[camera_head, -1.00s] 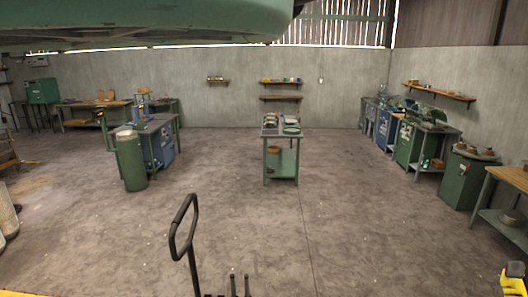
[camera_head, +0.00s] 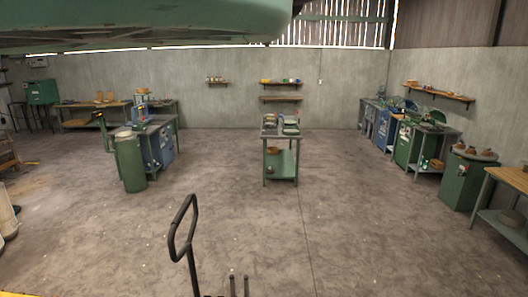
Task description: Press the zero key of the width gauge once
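I cannot make out the width gauge or its zero key at this distance. Small items that I cannot identify stand on the narrow green-legged stand (camera_head: 282,175) in the middle of the room, on the left workbench (camera_head: 152,124), and on the benches along the right wall. My gripper is not in view.
A green cylinder (camera_head: 131,165) stands before the left workbench. Green and blue cabinets (camera_head: 404,142) line the right wall, with a wooden-topped table (camera_head: 512,180) nearer. Wall shelves (camera_head: 281,84) hang at the back.

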